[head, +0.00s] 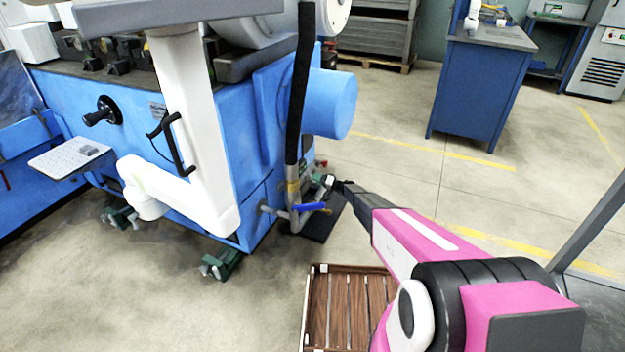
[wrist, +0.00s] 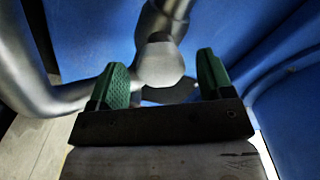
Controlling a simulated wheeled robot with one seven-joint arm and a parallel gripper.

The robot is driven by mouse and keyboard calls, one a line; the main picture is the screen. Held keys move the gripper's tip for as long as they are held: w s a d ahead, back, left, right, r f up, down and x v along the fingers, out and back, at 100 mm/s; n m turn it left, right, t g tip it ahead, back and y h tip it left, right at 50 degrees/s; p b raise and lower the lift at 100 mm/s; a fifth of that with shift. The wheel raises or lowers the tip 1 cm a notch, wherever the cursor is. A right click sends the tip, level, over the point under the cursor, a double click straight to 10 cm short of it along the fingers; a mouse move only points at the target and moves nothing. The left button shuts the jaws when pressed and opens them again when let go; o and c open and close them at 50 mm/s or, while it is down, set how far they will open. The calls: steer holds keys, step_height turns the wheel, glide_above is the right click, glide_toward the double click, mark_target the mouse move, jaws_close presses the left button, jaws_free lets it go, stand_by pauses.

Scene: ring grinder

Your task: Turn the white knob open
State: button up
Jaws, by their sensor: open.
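The white knob (wrist: 159,63) shows pale grey in the wrist view, at the end of a metal pipe fitting. It lies between the two green fingers of my gripper (wrist: 162,73), which is open, with visible gaps on both sides. The knob's depth relative to the fingertips is hard to tell. In the head view my gripper (head: 338,184) is at the pipework on the machine's lower right corner. The small white knob (head: 328,180) shows just at its tip, partly hidden by the gripper.
A blue lever handle (head: 310,208) sits on the pipe just below my gripper. The blue grinder (head: 228,130) stands to the left, with a black hose (head: 299,90) running down to the pipes. A wooden pallet (head: 345,305) lies on the floor beneath my arm. Open floor extends to the right.

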steer(key=shift+x, duration=1.75)
steer(key=c, duration=0.9)
steer(key=shift+c, duration=0.2)
